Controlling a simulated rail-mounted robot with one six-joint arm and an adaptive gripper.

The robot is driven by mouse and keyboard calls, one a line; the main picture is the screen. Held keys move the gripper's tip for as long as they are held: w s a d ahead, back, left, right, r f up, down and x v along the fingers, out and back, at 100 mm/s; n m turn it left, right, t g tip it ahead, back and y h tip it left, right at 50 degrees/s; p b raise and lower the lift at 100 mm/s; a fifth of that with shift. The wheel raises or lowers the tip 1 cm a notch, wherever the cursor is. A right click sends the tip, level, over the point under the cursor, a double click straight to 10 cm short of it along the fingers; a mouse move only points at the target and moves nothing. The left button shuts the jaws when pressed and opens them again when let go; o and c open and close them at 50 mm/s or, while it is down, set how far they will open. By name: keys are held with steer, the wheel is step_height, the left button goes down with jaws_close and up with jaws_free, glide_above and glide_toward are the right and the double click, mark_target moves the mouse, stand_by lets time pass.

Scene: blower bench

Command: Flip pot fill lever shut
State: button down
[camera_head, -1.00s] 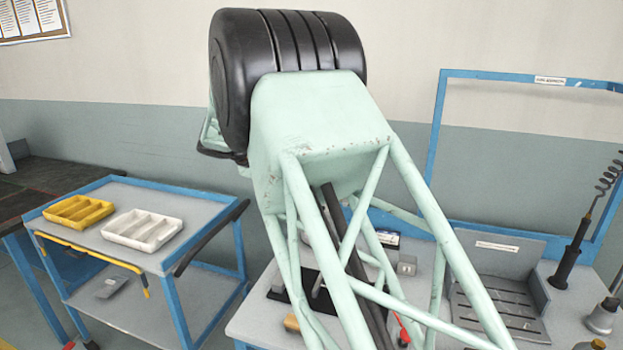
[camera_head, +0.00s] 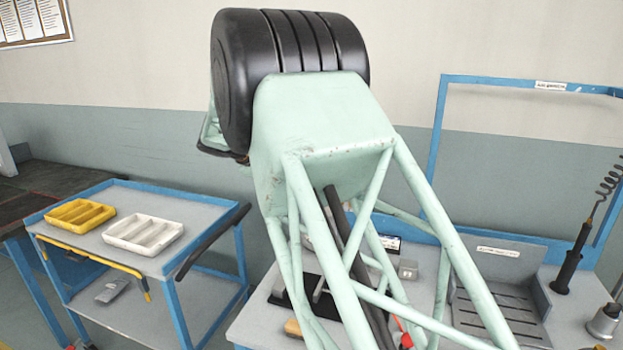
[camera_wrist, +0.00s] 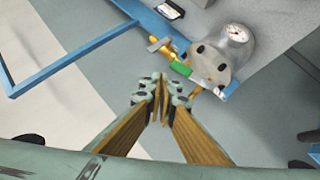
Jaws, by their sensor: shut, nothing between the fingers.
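In the wrist view, a grey metal pot (camera_wrist: 212,68) with a round white gauge (camera_wrist: 237,33) sits at the edge of the bench. Brass fittings (camera_wrist: 166,47) stick out of its left side, with a small green lever-like part (camera_wrist: 181,68) on them. Whether this green part is the fill lever, and its exact angle, I cannot tell for sure. My gripper (camera_wrist: 161,86) is shut and empty, its fingertips below and left of the green part in the picture, apart from it. In the head view my arm hides the gripper and the pot.
The bench (camera_head: 250,322) carries a slotted tray (camera_head: 490,320) and a black tool with a coiled cord (camera_head: 571,262). A blue frame (camera_head: 440,130) stands behind it. A cart (camera_head: 195,232) at left holds yellow (camera_head: 78,214) and white (camera_head: 143,233) trays.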

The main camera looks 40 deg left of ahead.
steer(key=s+r+p, duration=0.2)
steer(key=s+r, duration=0.5)
steer(key=r, duration=0.3)
steer(key=shift+s+p, duration=0.25)
steer(key=shift+p, duration=0.1)
stand_by(0.3)
